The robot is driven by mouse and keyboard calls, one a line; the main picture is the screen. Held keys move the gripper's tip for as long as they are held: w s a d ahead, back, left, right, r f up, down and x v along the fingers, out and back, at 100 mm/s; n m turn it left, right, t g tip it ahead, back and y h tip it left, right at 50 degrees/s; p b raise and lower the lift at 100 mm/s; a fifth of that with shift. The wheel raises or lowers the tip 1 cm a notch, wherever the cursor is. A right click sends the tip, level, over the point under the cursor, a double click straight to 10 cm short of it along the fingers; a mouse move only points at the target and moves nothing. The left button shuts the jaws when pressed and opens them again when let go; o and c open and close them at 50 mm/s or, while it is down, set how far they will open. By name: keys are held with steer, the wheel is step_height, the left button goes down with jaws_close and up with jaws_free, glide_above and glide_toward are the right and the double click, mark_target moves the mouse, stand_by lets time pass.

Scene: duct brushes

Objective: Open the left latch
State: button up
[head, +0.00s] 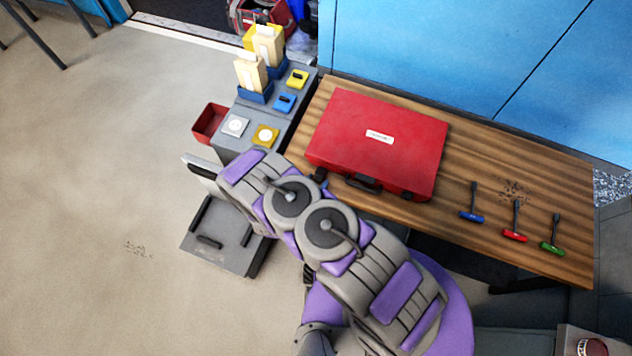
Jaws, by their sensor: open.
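The closed red case (375,125) lies on the wooden table, with its front edge towards me. The left latch (320,174) shows as a small dark part at the left of that front edge. It is too small to tell if it is open. The case's dark handle (364,184) is to its right. My purple and grey arm reaches up and left, in front of the case's lower left corner. My gripper (203,174) seems to be the pale part at the arm's left end, left of the case and apart from the latch. It looks empty; its jaws are partly hidden.
Three brushes with blue (471,216), red (515,236) and green (552,248) handles lie on the wooden table (560,190), right of the case. A grey stand (262,112) with blocks and a red bin (208,122) are to the left.

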steer(key=p+v, duration=0.2)
steer(key=v, duration=1.5)
steer(key=shift+s+a, duration=0.1)
steer(key=shift+s, duration=0.05)
